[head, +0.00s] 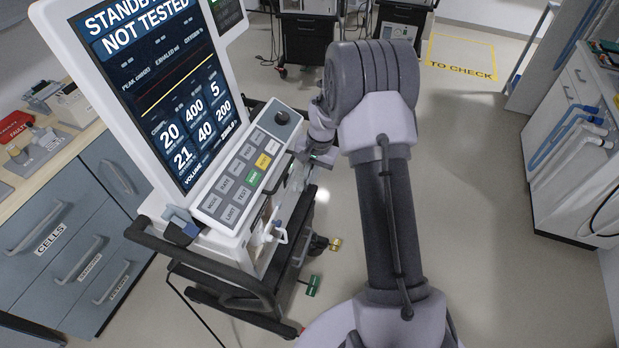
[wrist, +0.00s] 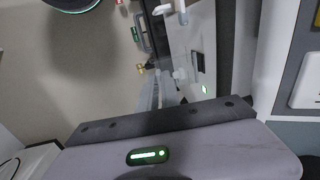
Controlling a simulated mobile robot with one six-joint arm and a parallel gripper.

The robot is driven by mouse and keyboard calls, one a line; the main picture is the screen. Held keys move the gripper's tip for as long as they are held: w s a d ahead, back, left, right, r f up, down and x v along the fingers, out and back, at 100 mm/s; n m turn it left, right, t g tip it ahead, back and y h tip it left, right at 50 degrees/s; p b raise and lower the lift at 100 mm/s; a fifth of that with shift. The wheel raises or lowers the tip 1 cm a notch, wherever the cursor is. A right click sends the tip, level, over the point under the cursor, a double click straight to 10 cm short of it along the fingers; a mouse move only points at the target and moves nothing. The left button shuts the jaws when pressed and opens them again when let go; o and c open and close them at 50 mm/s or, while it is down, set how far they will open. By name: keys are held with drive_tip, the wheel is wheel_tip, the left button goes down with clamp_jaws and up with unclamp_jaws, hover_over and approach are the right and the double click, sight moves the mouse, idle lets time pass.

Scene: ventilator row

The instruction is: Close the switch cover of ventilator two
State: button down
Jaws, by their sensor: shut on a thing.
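Ventilator two, as I take it, is the white unit (head: 250,215) at the left in the head view, its screen (head: 150,90) reading "STANDBY NOT TESTED". My gripper (head: 308,158) is at its right side, below the keypad. In the wrist view a black switch (wrist: 198,62) shows on the white side panel (wrist: 188,38), with a small green light below it. A pale, see-through piece (wrist: 158,90) at my gripper beside the switch looks like the switch cover. My gripper appears shut on it; the fingertips are hard to make out, and the cover's exact angle is unclear.
A black rail (head: 200,262) runs around the ventilator's base. Green and yellow tags (head: 314,285) hang by its lower right. Blue-grey drawers (head: 60,240) stand at left, a white cart (head: 575,140) at right. The floor (head: 485,230) between is clear.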

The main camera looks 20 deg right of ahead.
sight(305, 190)
drive_tip(key=f+t+y+b, duration=0.2)
drive_tip(key=t+y+b, duration=0.1)
drive_tip(key=b, duration=0.2)
drive_tip(key=a+f+t+y+b, duration=0.1)
drive_tip(key=f+t+y+b, duration=0.2)
drive_tip(key=y+b, duration=0.1)
drive_tip(key=w+f+t+y+b, duration=0.1)
drive_tip(key=f+t+y+b, duration=0.2)
drive_tip(key=b, duration=0.3)
drive_tip(key=shift+a+f+t, duration=0.1)
drive_tip(key=shift+a+t, duration=0.05)
drive_tip(key=shift+t, duration=0.25)
drive_tip(key=shift+w+a+f+t+y, duration=0.3)
drive_tip(key=shift+t+y, duration=0.3)
drive_tip(key=shift+y, duration=0.3)
drive_tip(key=shift+w, duration=0.1)
drive_tip(key=c, duration=1.6)
unclamp_jaws()
drive_tip(key=shift+a, duration=0.1)
drive_tip(key=shift+o, duration=0.2)
